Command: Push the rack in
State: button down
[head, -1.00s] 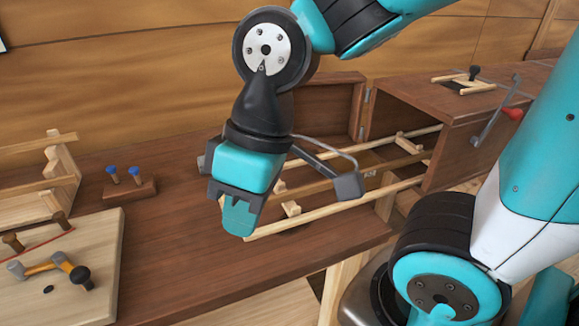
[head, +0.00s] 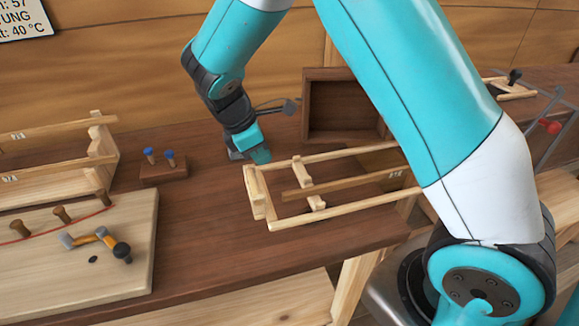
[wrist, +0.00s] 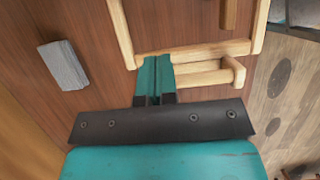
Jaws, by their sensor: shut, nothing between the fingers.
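The rack (head: 345,208) is a pale wooden frame with long rails and cross pieces. It lies over the brown bench, sticking out leftward from behind my arm. Its near-left end has an upright end piece (head: 258,193). My gripper (head: 262,157) is shut and empty, just behind the left end of the rack. In the wrist view the closed fingertips (wrist: 154,72) are at the rack's end bar (wrist: 195,53), beside a short handle-like bar (wrist: 208,73). I cannot tell whether they touch. My arm hides the rack's right end and the box it enters.
A wooden frame (head: 60,158) stands farther left.

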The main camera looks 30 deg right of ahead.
jog(key=s+d+f+p, duration=0.1)
jog(key=d+f+p, duration=0.1)
jog(key=d+f, duration=0.4)
jog(key=shift+s, duration=0.4)
jog(key=shift+d, duration=0.1)
